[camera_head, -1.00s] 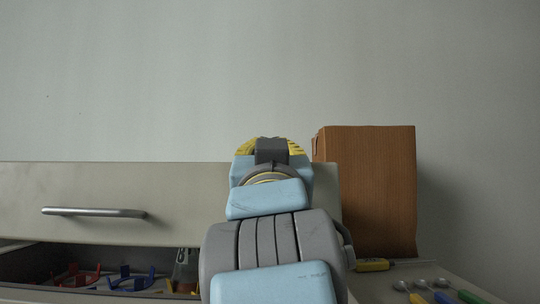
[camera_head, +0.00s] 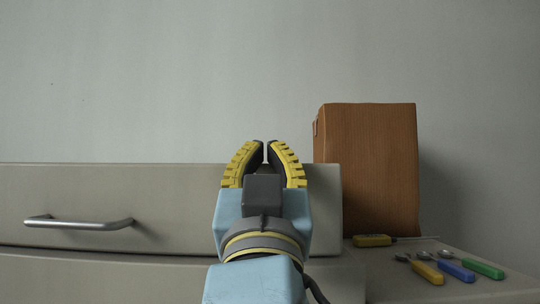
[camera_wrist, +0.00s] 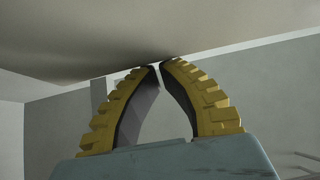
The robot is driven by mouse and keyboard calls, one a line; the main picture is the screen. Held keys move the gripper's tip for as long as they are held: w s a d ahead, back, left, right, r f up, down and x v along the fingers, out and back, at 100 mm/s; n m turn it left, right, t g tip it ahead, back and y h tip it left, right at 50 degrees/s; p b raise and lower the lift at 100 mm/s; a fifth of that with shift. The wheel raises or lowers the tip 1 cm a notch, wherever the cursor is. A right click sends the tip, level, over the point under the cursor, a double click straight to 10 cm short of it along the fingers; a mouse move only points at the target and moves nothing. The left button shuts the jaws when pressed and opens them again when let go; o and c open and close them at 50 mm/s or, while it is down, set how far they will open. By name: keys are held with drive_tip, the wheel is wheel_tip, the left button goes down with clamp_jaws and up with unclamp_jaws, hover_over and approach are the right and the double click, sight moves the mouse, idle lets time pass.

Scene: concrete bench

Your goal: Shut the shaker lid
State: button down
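No shaker or shaker lid can be made out in either current view. My gripper (camera_head: 265,144) is at the centre of the head view, its yellow and black fingers pointing up in front of the upper drawer front. The fingertips almost meet, with only a narrow gap and nothing visible between them. The wrist view also shows my gripper (camera_wrist: 161,65) closed to a narrow gap and empty, close below a pale surface whose contact with the tips I cannot judge.
The upper drawer front (camera_head: 120,190) has a metal handle (camera_head: 78,223); a plain panel (camera_head: 120,280) lies below. At right, a brown box (camera_head: 370,165), yellow-handled tool (camera_head: 373,240) and spoons with yellow (camera_head: 427,272), blue (camera_head: 455,270) and green (camera_head: 482,268) handles sit on a pale surface.

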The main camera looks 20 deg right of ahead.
drive_tip(key=shift+w+d+f, duration=0.1)
drive_tip(key=shift+w+f, duration=0.25)
drive_tip(key=shift+r, duration=0.1)
wheel_tip(320, 180, up, 5)
drive_tip(key=p, duration=0.3)
drive_tip(key=b+v, duration=0.6)
drive_tip(key=v, duration=0.5)
drive_tip(key=shift+r, duration=0.2)
drive_tip(key=shift+s, duration=0.1)
